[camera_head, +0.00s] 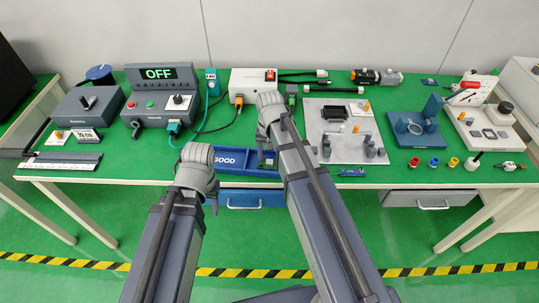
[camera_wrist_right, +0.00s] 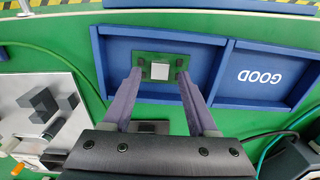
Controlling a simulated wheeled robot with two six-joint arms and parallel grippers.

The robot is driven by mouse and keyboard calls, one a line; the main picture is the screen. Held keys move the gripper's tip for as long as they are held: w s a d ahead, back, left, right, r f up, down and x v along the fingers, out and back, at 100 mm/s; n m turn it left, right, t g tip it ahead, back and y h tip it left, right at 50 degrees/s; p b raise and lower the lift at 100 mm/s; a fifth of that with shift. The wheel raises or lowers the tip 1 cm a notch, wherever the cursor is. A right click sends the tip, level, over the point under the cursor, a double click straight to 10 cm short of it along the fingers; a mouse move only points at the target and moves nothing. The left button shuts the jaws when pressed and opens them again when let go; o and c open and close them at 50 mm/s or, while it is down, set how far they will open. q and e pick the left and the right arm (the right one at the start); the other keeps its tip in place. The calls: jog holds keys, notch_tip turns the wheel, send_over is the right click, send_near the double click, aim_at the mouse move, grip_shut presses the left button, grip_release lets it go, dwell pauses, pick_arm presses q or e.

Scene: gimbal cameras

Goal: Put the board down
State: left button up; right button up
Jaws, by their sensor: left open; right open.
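The board, a small green plate with a pale square chip (camera_wrist_right: 160,70), is inside the unlabelled compartment of the blue tray (camera_wrist_right: 210,68) in the right wrist view. It appears to lie on the compartment floor. My right gripper (camera_wrist_right: 159,76) is open, with one fingertip at each end of the board; whether they touch it is hard to tell. In the head view the tray (camera_head: 225,172) is at the table's front edge, and my right arm partly hides the board (camera_head: 266,158). My left gripper (camera_head: 213,203) is open and empty in front of the table edge, left of the tray.
The tray's other compartment, marked GOOD (camera_wrist_right: 262,77), is empty. A grey plate with fixtures (camera_head: 330,150) lies right of the tray. A control box reading OFF (camera_head: 160,95) and cables (camera_head: 205,125) stand left and behind. A blue drawer (camera_head: 250,199) is below.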

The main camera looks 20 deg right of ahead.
aim_at(270, 162)
notch_tip(270, 162, up, 11)
jog(key=p, duration=1)
jog(key=s+a+n+h, duration=0.1)
jog(key=s+a+n, duration=0.7)
jog(key=s, duration=0.6)
jog(key=shift+s+a, duration=0.15)
jog(key=shift+a, duration=1.1)
